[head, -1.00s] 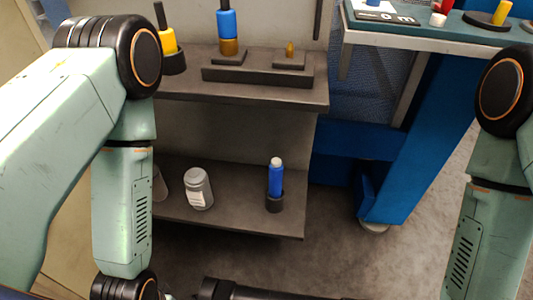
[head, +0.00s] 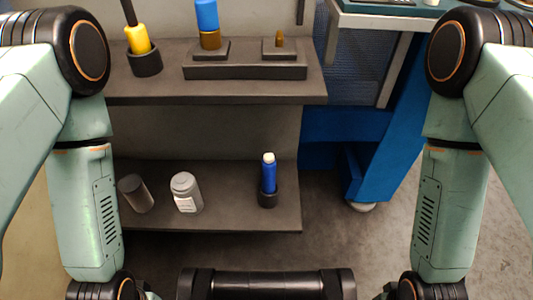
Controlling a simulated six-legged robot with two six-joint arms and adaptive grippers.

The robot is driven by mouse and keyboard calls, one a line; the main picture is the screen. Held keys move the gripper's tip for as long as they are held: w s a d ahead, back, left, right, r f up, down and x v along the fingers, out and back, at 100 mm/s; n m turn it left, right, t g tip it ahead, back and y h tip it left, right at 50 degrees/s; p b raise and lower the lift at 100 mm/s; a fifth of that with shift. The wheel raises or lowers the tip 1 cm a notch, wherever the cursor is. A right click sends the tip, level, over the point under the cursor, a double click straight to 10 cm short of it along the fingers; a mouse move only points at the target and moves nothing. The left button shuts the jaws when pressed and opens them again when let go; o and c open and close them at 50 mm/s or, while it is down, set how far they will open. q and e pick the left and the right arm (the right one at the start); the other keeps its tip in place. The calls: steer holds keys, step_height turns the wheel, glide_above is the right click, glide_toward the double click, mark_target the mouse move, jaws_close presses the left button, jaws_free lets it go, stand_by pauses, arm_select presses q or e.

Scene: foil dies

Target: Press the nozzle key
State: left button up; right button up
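A dark block (head: 222,73) lies on the upper shelf with two raised pads. The right pad (head: 279,50) bears a small brass nozzle-like piece (head: 280,39). I cannot tell any marking on the pads. Both my arms come in from the sides and bend down in front of the shelves. My two grippers are outside the picture, so their state is hidden.
A yellow-handled tool (head: 138,40) stands in a dark cup. On the lower shelf (head: 230,215) are a dark cylinder (head: 135,194), a grey jar (head: 186,192) and a blue bottle (head: 269,175) in a holder. A blue-framed bench (head: 375,20) stands right. Floor between is clear.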

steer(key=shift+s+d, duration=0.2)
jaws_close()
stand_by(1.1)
